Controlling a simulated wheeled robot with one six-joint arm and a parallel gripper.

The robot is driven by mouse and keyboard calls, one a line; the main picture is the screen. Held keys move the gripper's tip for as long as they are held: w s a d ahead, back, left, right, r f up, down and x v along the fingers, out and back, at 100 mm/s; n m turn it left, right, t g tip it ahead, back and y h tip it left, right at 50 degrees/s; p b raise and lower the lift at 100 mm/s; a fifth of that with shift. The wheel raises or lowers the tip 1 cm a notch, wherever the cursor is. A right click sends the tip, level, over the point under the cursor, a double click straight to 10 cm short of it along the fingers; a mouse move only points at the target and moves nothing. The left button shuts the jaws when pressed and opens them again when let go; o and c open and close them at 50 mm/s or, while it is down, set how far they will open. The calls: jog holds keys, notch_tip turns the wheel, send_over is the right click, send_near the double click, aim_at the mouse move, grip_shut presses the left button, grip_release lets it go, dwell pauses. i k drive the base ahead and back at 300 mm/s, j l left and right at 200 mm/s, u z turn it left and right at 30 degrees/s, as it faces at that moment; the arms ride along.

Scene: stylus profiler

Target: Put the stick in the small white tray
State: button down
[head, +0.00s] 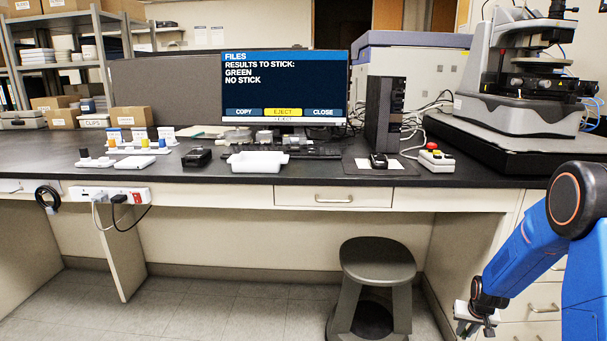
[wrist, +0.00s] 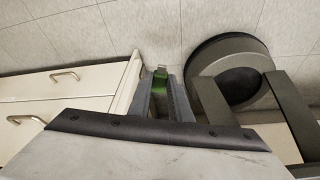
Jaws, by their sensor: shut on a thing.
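A green stick with a metal end (wrist: 159,84) is held between the two grey fingers of my gripper (wrist: 161,95) in the wrist view. In the head view my gripper (head: 474,320) hangs low at the bottom right, below the bench top and in front of the drawers; the stick cannot be made out there. The small white tray (head: 258,167) stands on the front part of the bench, left of centre, well up and left of my gripper. I see nothing lying in it.
The monitor (head: 282,90) reads "Results to stick: green, no stick". A grey stool (head: 377,265) stands on the floor before the bench.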

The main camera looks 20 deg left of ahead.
aim_at(266, 168)
jog(key=k+u, duration=0.15)
jog(key=u, duration=0.2)
jog(key=k+u, duration=0.15)
jog(key=u, duration=0.15)
jog(key=i+l+u, duration=0.15)
jog(key=u, duration=0.2)
jog(key=i+l+u, duration=0.2)
jog(key=u, duration=0.15)
jog(key=i+l+u, duration=0.15)
jog(key=u, duration=0.2)
